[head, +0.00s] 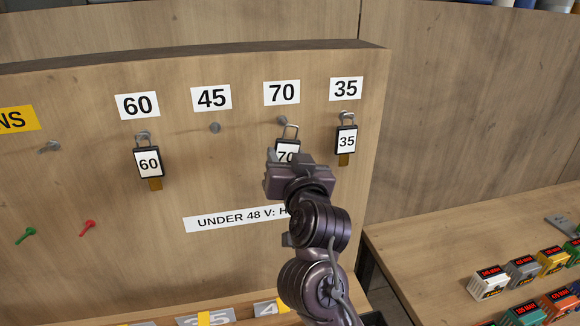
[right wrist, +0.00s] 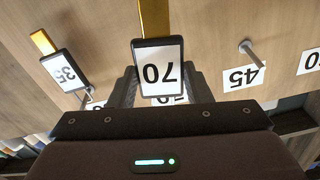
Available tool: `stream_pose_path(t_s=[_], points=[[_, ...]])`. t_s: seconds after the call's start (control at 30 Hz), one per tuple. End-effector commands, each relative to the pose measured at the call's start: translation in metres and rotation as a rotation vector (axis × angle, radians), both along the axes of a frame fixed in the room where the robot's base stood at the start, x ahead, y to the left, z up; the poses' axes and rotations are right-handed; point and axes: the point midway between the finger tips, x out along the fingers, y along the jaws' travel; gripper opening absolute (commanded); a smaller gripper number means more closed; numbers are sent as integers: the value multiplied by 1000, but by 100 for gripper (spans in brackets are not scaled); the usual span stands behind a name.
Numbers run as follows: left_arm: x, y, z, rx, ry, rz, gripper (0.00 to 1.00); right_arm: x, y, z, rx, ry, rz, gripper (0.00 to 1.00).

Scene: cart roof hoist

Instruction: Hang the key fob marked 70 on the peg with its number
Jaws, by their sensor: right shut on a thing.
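The key fob marked 70 (head: 286,154) has a dark frame, a white face and a metal loop on top. My right gripper (head: 289,164) is shut on it and hides its lower part. The fob's loop (head: 291,130) shows just below and right of the peg under the 70 sign (head: 282,120). I cannot tell whether the loop is around the peg or in front of it. In the right wrist view the fob (right wrist: 158,68) appears upside down between the fingers (right wrist: 160,88). My left gripper is not in view.
Fob 60 (head: 149,164) and fob 35 (head: 346,142) hang on pegs under their own signs. The peg under 45 (head: 214,127) is bare. Green (head: 26,236) and red (head: 87,228) pegs stick out lower left. A table (head: 430,250) with several small coloured boxes stands at right.

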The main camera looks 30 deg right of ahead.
Motion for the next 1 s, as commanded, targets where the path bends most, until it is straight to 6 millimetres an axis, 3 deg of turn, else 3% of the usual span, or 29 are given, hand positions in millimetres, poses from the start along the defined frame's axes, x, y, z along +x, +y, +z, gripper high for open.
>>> stream_pose_path(t_s=[0.7, 1.0], points=[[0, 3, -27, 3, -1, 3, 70, 42, -11, -4, 0, -1, 1, 17], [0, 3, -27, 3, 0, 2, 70, 52, -13, -6, 0, 1, -1, 17]])
